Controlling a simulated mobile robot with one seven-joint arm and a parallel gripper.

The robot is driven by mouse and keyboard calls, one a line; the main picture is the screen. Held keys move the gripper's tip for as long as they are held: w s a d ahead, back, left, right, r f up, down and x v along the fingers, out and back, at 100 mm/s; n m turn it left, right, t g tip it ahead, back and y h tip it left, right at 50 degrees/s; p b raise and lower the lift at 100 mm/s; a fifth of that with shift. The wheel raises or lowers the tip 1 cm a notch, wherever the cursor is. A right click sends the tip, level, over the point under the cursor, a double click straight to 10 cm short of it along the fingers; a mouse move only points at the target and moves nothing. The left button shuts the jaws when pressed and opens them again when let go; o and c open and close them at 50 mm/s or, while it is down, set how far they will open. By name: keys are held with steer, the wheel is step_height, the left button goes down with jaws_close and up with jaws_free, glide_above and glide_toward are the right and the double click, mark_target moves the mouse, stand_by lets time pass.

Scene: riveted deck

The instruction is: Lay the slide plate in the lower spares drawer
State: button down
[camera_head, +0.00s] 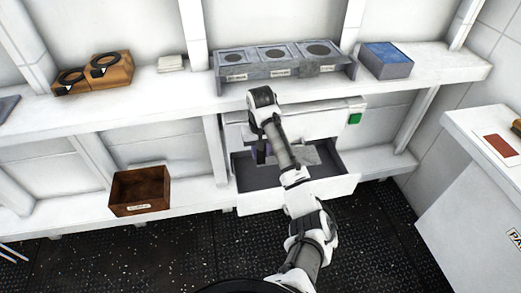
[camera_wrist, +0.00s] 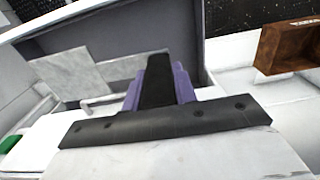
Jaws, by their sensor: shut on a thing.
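My gripper (camera_head: 261,154) points down over the left part of the open lower drawer (camera_head: 285,197). The drawer is pulled out, with a dark inside and white front.
A closed drawer front with a green tag (camera_head: 354,118) is above. A brown bin (camera_head: 139,192) sits on the lower shelf at left. A grey three-socket rack (camera_head: 285,72) and blue-topped box (camera_head: 386,60) stand on the upper shelf.

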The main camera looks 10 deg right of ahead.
mark_target(261, 163)
step_height(261, 163, down, 6)
steer(key=b, duration=0.5)
steer(key=shift+f, duration=0.1)
steer(key=shift+f+b, duration=1.15)
steer(key=shift+f, duration=2.95)
steer(key=c, duration=1)
jaws_free()
steer(key=shift+c, duration=0.2)
